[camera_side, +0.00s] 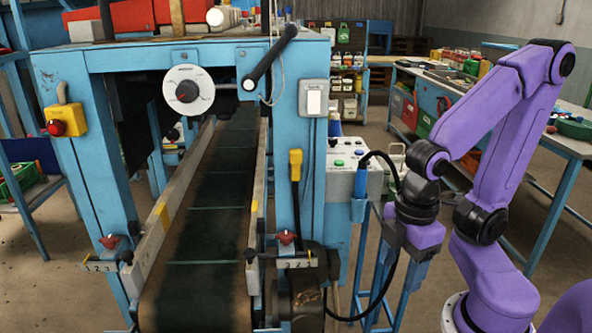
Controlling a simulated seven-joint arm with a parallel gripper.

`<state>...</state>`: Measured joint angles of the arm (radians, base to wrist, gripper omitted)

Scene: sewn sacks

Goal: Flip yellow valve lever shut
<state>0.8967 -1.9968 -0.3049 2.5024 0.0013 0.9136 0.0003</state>
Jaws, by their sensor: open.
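The yellow valve lever (295,161) is on the front face of the machine's right blue post. Its yellow grip stands upright above a dark lower part. Nothing touches it. My gripper (408,258) hangs at the end of my purple arm, to the right of the lever and lower in the picture. It is open, appears empty and is clear of the lever. Its fingertips are small and hard to make out here.
A grey switch box (314,98) is above the lever. The conveyor belt (205,230) runs to its left. A blue-legged bench (560,140) stands behind my arm.

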